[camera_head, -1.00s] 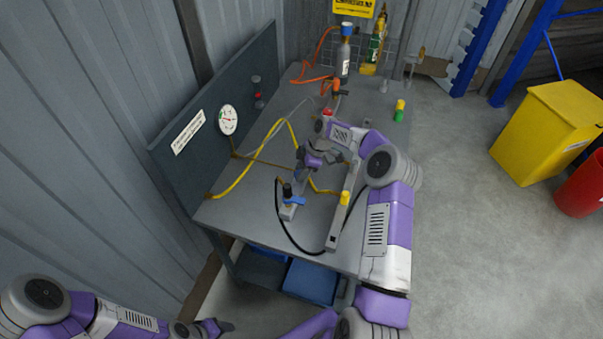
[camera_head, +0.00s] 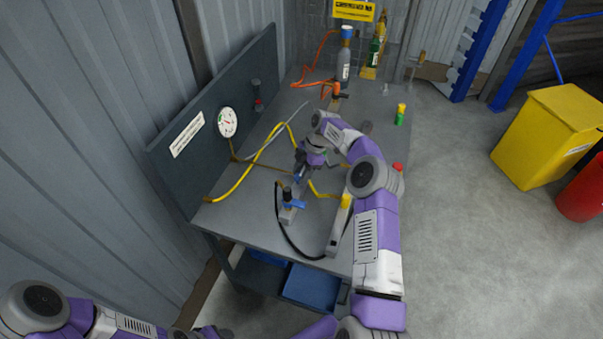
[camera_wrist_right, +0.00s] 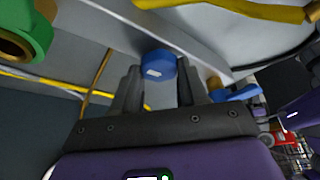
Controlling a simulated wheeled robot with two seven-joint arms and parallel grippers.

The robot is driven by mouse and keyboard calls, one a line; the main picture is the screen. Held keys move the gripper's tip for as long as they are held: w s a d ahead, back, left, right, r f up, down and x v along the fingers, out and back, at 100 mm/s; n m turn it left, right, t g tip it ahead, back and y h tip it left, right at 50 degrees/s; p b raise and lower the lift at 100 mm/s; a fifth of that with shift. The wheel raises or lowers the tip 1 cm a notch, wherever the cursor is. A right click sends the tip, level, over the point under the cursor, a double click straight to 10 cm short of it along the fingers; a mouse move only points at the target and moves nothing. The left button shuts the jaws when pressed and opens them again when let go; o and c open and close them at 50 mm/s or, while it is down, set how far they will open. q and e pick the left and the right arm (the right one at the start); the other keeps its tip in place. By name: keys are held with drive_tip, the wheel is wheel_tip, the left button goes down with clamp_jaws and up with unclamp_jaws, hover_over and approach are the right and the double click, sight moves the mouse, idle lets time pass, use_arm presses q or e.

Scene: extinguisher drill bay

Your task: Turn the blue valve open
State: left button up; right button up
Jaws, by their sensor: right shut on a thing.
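My right gripper (camera_head: 301,176) reaches down over the middle of the grey bench. In the right wrist view a round blue knob (camera_wrist_right: 158,65) with a pale mark sits between its two dark fingers, and the gripper is shut on it. In the head view that knob is mostly hidden by my gripper. A blue lever handle (camera_head: 295,205) with a black upright part lies just in front of the gripper; a blue lever also shows right of the fingers in the wrist view (camera_wrist_right: 236,93). My left gripper (camera_head: 214,332) is at the bottom edge, its jaws too cut off to judge.
A yellow hose (camera_head: 240,178) and a pressure gauge (camera_head: 227,122) are on the left. A grey bar (camera_head: 339,230) with a yellow part lies right of the lever. A green-and-yellow piece (camera_head: 400,114) stands at the bench's right. Bottles (camera_head: 345,62) stand at the back.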

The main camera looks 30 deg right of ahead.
drive_tip(key=o, duration=1.1)
drive_tip(key=shift+c, duration=0.2)
drive_tip(key=p+v, duration=0.1)
drive_tip(key=v, duration=0.6)
drive_tip(key=shift+r, duration=0.25)
drive_tip(key=shift+d, duration=0.1)
drive_tip(key=shift+r, duration=0.1)
